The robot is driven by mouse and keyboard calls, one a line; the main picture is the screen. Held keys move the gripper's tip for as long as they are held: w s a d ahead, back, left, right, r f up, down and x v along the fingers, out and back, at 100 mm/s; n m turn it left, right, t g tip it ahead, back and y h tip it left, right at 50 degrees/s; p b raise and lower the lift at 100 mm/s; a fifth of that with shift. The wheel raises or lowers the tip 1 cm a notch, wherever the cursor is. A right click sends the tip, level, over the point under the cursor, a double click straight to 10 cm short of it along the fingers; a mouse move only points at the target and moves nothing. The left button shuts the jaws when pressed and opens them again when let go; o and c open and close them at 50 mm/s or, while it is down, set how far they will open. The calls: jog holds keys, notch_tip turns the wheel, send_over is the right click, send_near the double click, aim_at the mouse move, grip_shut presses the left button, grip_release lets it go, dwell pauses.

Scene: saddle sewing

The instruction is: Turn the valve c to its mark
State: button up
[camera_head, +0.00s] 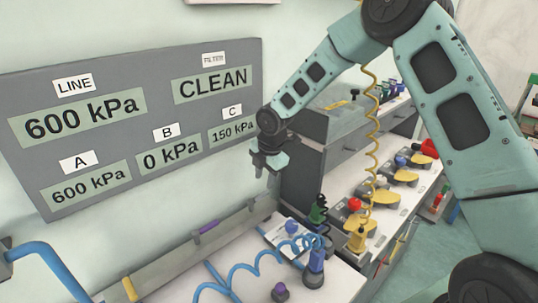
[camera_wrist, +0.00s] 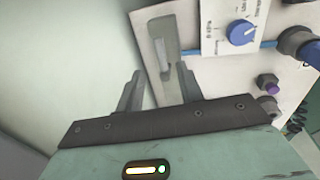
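The wall panel (camera_head: 150,125) shows C (camera_head: 233,130) at 150 kPa, B at 0 kPa, and A and LINE at 600 kPa. A blue knob (camera_wrist: 241,32) sits on a white plate with small print in the wrist view. What looks like the same knob (camera_head: 291,227) is on the bench in the head view. The print is too small to tell whether it is valve c. My gripper (camera_head: 266,166) hangs above the bench, in front of the panel. Its fingers (camera_wrist: 158,82) are apart with nothing between them, and the knob lies to their right.
A blue coiled hose (camera_head: 240,272) runs to a blue upright fitting (camera_head: 315,262) on the bench. A purple-topped button (camera_head: 280,290) stands near it. A red knob (camera_head: 354,204) and yellow-based items are on the bench to the right. A grey cabinet (camera_head: 335,120) stands behind my gripper.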

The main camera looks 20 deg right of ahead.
notch_tip(320, 180, up, 11)
jog(key=s+b, duration=0.1)
jog(key=s, duration=0.1)
jog(key=shift+d, duration=0.35)
jog(key=shift+a+b, duration=0.1)
jog(key=shift+b, duration=0.2)
jog(key=s+a+m+g+b, duration=0.1)
jog(key=s+a+m, duration=0.4)
jog(key=s, duration=0.7)
jog(key=s+a+m+b, duration=0.1)
jog(key=s+a+m, duration=0.45)
jog(key=s, duration=0.75)
jog(key=s+f+m+g, duration=0.1)
jog(key=s+m, duration=0.3)
jog(key=s, duration=0.7)
jog(key=shift+f+b, duration=0.35)
jog(key=shift+f, duration=0.3)
jog(key=shift+s, duration=0.1)
